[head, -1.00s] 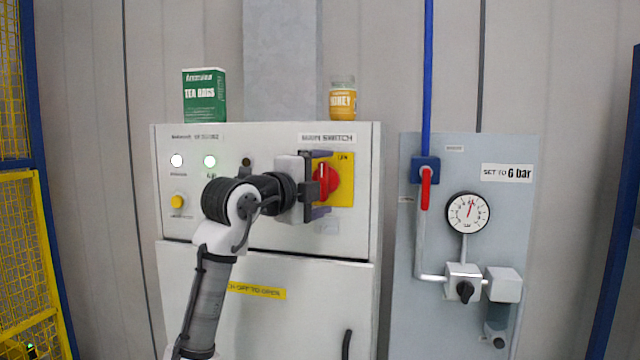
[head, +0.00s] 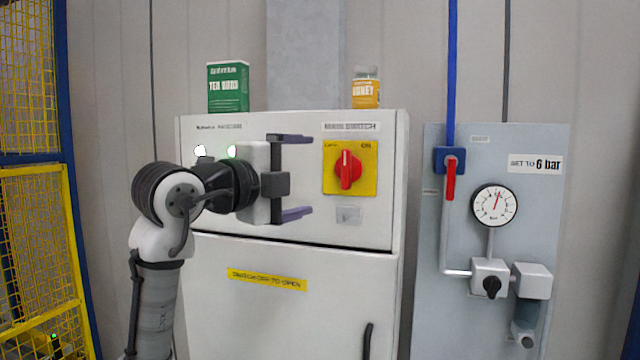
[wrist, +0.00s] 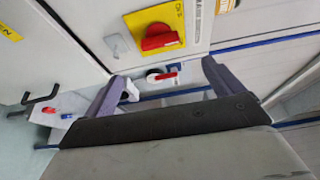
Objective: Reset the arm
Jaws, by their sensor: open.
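The switch handle stands roughly upright in the head view. In the wrist view the two fingers (wrist: 158,82) are spread wide with nothing between them, and the red switch handle (wrist: 160,38) lies beyond them at the top.
A green tea box (head: 228,88) and a honey jar (head: 366,88) stand on the grey cabinet (head: 300,320). A panel with a gauge (head: 494,205) and red valve lever (head: 450,180) is at right. Yellow mesh fencing (head: 35,220) is at far left.

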